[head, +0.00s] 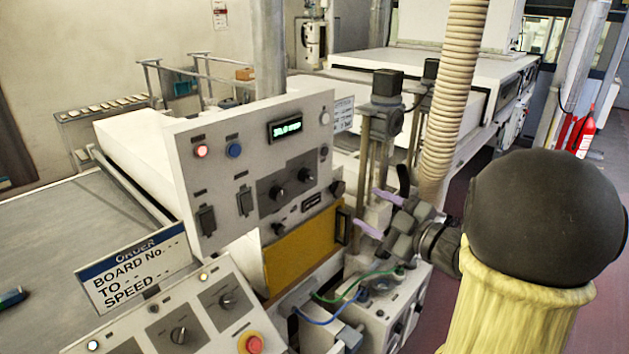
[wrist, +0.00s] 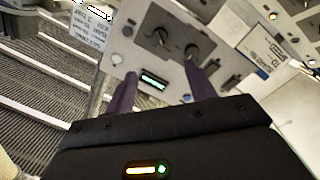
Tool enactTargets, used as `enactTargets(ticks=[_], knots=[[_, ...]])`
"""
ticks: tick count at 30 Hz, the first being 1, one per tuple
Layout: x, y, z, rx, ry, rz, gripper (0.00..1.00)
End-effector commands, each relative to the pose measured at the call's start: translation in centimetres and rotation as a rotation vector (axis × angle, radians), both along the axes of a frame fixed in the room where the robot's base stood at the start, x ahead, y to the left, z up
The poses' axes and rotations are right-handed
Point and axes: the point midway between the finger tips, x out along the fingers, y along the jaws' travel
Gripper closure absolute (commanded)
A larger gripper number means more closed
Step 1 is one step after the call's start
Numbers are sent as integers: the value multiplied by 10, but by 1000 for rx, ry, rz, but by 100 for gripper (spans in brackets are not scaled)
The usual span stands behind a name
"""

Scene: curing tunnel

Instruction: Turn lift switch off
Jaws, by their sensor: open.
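A light grey control panel (head: 255,165) stands upright left of centre in the head view and also shows in the wrist view (wrist: 170,60). Two black rotary switches sit side by side on a dark plate: a left one (head: 277,192) and a right one (head: 305,175). They show again in the wrist view as one knob (wrist: 160,37) and another (wrist: 192,51). The labels are too small to read, so I cannot tell which switch is the lift switch. My gripper (head: 366,206) is open and empty, right of the panel; its two purple fingers (wrist: 160,73) point towards the panel.
A lower sloped console (head: 190,310) carries more knobs and a red button (head: 254,344). A ribbed hose (head: 452,100) and vertical posts stand near my arm.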

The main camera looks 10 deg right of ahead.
Motion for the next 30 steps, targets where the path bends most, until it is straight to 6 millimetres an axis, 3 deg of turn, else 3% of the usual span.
enactTargets(ticks=[8, 30], knots=[[21, 13, 2, 1, 2, 4, 45], [130, 81, 3, 0, 2, 3, 45]])
